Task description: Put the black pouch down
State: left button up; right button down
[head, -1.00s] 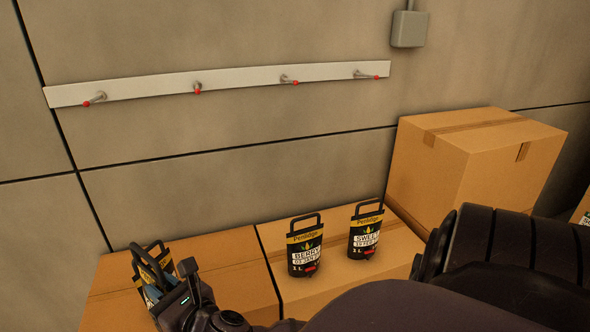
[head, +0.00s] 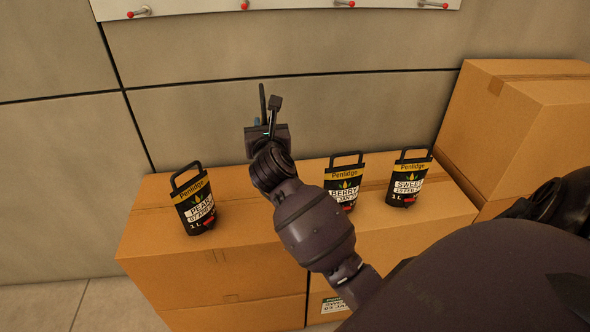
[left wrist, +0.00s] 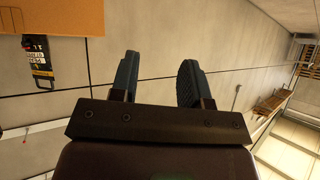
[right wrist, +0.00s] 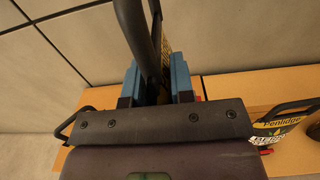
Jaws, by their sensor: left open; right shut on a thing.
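My right gripper (head: 268,118) is raised over the boxes near the wall, between the Pear pouch and the Berry pouch in the head view. It is shut on a black pouch (right wrist: 140,40). In the head view the held pouch (head: 263,100) shows only as a thin dark edge; its label is hidden. The black Pear pouch (head: 196,203) stands upright on the left box. The Berry pouch (head: 344,183) and the Sweet pouch (head: 409,178) stand on the right box. My left gripper (left wrist: 157,80) is open and empty, and is not visible in the head view.
The cardboard boxes (head: 215,260) form a low surface along the wall, with bare top between Pear and Berry. A taller cardboard box (head: 520,115) stands at the right. A white rail (head: 280,14) with red-tipped pegs is on the wall above.

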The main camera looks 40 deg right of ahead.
notch_tip(320, 180, down, 7)
jog(key=shift+r+b, duration=0.1)
jog(key=shift+b, duration=0.9)
notch_tip(320, 180, down, 7)
jog(key=shift+d+b, duration=0.1)
jog(key=shift+b, duration=1.1)
pick_arm(q)
jog(key=f, duration=0.1)
jog(key=f+b, duration=0.1)
jog(key=f, duration=0.1)
jog(key=f+b, duration=0.1)
jog(key=f, duration=0.1)
jog(key=shift+w+d, duration=0.35)
jog(key=shift+w, duration=0.05)
pick_arm(e)
notch_tip(320, 180, down, 6)
jog(key=shift+r, duration=0.15)
pick_arm(q)
jog(key=shift+f+b, duration=0.1)
jog(key=shift+b, duration=0.2)
pick_arm(e)
jog(key=c, duration=1.4)
grip_release()
jog(key=shift+f, duration=0.25)
pick_arm(q)
jog(key=shift+s+f, duration=0.25)
jog(key=shift+f, duration=0.05)
pick_arm(e)
jog(key=o, duration=0.4)
jog(key=shift+o, duration=0.2)
